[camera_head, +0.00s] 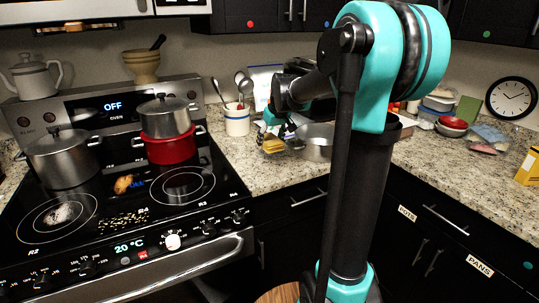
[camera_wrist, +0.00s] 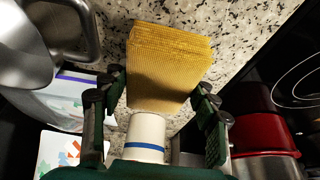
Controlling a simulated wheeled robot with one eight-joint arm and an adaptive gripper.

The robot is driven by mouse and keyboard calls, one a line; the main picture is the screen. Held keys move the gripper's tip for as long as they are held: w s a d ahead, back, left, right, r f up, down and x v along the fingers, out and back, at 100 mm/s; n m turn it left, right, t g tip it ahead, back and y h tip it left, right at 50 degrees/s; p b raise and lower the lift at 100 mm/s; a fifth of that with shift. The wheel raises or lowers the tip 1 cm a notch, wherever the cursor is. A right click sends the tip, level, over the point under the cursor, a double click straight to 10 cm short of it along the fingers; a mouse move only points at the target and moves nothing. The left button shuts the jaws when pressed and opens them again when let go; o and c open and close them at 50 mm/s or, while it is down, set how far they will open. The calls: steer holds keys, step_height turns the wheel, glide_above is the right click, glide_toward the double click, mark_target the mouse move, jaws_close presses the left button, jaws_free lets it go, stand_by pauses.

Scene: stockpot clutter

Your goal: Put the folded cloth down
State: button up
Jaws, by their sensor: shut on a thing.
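The folded cloth (camera_wrist: 168,62) is a thick yellow stack with ribbed layers. It stands out between the fingers of my gripper (camera_wrist: 160,96) in the wrist view. My gripper is shut on it. In the head view the cloth (camera_head: 273,146) shows small and yellow below my gripper (camera_head: 276,134), over the speckled counter (camera_head: 262,176) right of the stove. I cannot tell whether the cloth touches the counter.
A steel pot (camera_head: 317,150) stands close right of the cloth. A white crock (camera_head: 236,124) with utensils is to its left. The stove (camera_head: 120,215) holds a stockpot (camera_head: 62,160) and a red pot (camera_head: 170,149). Counter in front of the crock is clear.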

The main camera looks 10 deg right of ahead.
mark_target(269, 159)
steer(key=shift+d+f, duration=0.15)
steer(key=shift+f, duration=2.65)
steer(key=shift+f, duration=0.15)
steer(key=o, duration=1.2)
steer(key=v, duration=1.2)
steer(key=shift+s, duration=0.15)
